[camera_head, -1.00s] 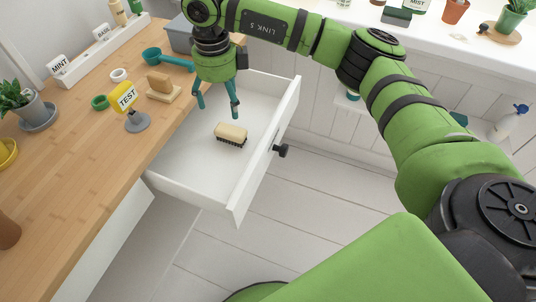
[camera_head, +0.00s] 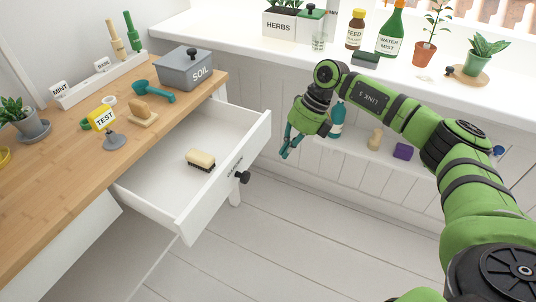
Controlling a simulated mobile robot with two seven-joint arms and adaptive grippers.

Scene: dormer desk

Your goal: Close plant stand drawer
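The white drawer (camera_head: 185,224) is pulled out from under the wooden desk (camera_head: 62,185), with its inside showing. A brush (camera_head: 200,160) with a cream top and dark bristles lies in it. A dark round knob (camera_head: 243,177) sticks out from the drawer's front panel. My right gripper (camera_head: 285,153) hangs in the air to the right of the drawer front, apart from the knob. Its teal fingers overlap from this side, so their opening is unclear. Nothing shows held in them. My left gripper is out of view.
A grey SOIL box (camera_head: 184,70), teal scoop (camera_head: 152,92) and yellow TEST sign (camera_head: 104,117) stand on the desk. The white windowsill (camera_head: 235,30) holds pots and bottles. A low shelf behind my gripper holds a purple block (camera_head: 403,151). The floor before the drawer is clear.

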